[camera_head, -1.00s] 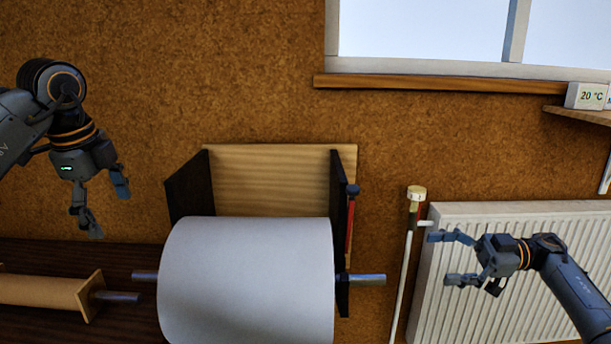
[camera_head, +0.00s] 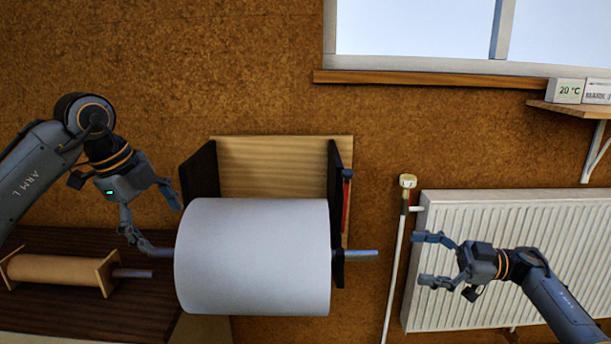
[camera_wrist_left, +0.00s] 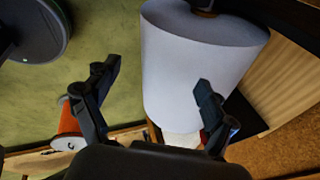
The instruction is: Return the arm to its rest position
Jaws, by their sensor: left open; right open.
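My left gripper (camera_head: 160,222) is open at the left end of a large white paper roll (camera_head: 255,255) in the head view. One finger is up by the roll's bracket and the other is low by the left end of the rod. I cannot tell whether it touches either. In the left wrist view its two spread fingers (camera_wrist_left: 158,90) show, with the white roll (camera_wrist_left: 195,65) beyond them and nothing held. My right gripper (camera_head: 432,259) is open and empty in front of the white radiator (camera_head: 510,225).
A wooden bracket (camera_head: 270,165) with dark side plates holds the roll. A brown spool (camera_head: 60,270) lies on the dark bench (camera_head: 110,310) at left. A pipe with a valve (camera_head: 406,183) stands left of the radiator. A small shelf (camera_head: 570,108) is at upper right.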

